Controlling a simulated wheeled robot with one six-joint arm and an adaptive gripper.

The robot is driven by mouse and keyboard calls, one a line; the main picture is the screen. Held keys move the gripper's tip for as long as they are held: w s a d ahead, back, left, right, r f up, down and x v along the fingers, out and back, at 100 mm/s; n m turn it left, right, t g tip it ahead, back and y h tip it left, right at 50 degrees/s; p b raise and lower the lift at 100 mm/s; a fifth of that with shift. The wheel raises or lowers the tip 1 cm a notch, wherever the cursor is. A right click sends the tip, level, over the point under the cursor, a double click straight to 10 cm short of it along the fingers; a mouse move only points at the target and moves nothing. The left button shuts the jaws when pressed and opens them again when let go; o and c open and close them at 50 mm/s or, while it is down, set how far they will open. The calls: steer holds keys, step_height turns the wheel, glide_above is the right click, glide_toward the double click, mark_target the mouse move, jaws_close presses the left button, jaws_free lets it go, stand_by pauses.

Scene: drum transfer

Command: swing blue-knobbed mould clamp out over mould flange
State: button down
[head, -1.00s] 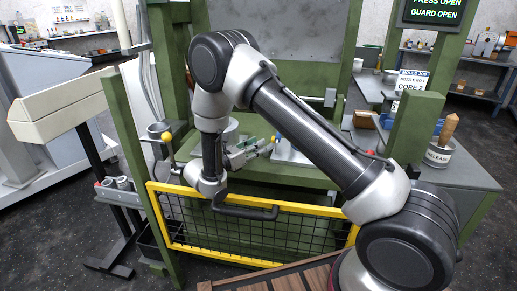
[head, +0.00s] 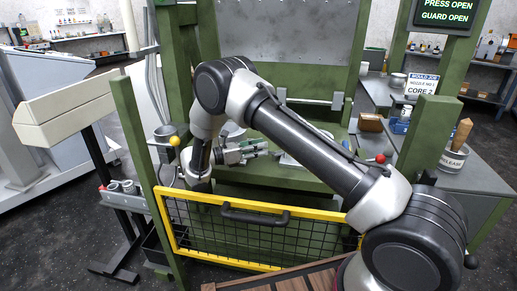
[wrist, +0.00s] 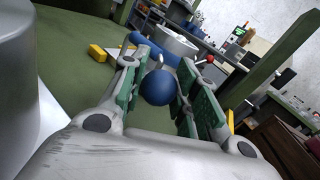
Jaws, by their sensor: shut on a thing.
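The blue knob (wrist: 158,87) of the clamp shows in the wrist view between the green-padded fingers of my gripper (wrist: 160,90). The gripper is shut on it. A thin metal rod stands just behind the knob; the rest of the clamp is hidden. A large grey cylinder (wrist: 20,65), possibly the mould, fills the left edge of the wrist view, over a pale plate. In the head view my gripper (head: 262,149) reaches right over the green press bed, near the pale plate (head: 289,161). My arm hides much of this area, and the flange cannot be made out.
A yellow mesh guard (head: 265,235) with a dark handle stands in front of the bed. A red knob (head: 380,158) is on the right. A yellow block (wrist: 97,52) and a blue cylinder (wrist: 140,40) lie beyond my fingers. Green posts flank the press.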

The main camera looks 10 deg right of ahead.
steer(key=c, duration=1.1)
jaws_free()
steer(key=shift+a, duration=0.15)
steer(key=a, duration=0.4)
steer(key=s+a, duration=0.1)
steer(key=a, duration=0.6)
steer(key=shift+s+a, duration=0.3)
steer(key=shift+a, duration=0.05)
